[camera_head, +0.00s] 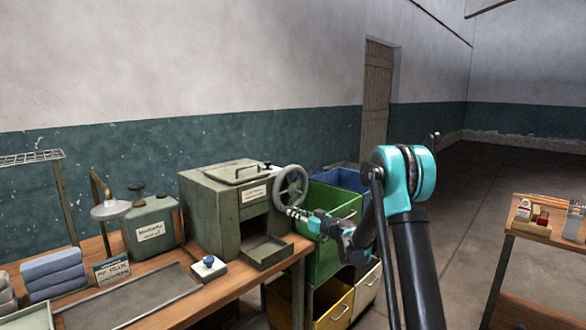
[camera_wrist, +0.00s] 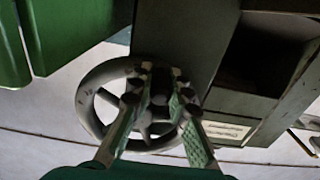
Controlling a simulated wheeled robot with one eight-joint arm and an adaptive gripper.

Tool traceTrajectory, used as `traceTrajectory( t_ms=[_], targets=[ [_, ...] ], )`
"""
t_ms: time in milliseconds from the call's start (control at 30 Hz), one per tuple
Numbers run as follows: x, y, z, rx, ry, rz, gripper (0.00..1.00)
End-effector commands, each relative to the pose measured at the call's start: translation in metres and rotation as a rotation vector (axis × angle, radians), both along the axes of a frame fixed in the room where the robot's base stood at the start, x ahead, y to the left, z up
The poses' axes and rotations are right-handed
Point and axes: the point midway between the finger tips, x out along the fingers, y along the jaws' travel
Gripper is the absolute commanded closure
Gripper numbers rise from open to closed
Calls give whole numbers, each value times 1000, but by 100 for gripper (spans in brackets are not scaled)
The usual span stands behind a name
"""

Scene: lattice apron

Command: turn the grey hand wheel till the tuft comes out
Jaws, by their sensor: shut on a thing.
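The grey hand wheel (camera_head: 291,170) stands on the right side of a grey-green metal machine (camera_head: 215,215). In the wrist view, the wheel (camera_wrist: 93,82) fills the middle, with its rim and spokes partly behind my fingers. My gripper (camera_head: 293,212) is at the lower part of the wheel. In the wrist view, its two fingers (camera_wrist: 158,92) are closed on a part of the wheel; the exact contact is hard to make out. The machine has a dark front opening with a tray (camera_head: 265,252) below it. No tuft shows in either view.
A green bin (camera_head: 322,258), a blue bin and yellow drawers stand right of the workbench (camera_head: 205,298). The bench holds a green canister (camera_head: 152,222), a lamp, folded blue cloths (camera_head: 52,272) and a blue-knobbed box (camera_head: 208,266). A second table (camera_head: 545,238) is at right.

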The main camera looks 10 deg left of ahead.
Motion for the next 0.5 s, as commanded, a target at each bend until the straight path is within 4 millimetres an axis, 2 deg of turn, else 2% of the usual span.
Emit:
traceTrajectory(
  t_ms=[333,500],
  targets=[
    [-3,2,1,-1,0,1,100],
    [-16,12,8,-1,0,3,100]
  ],
)
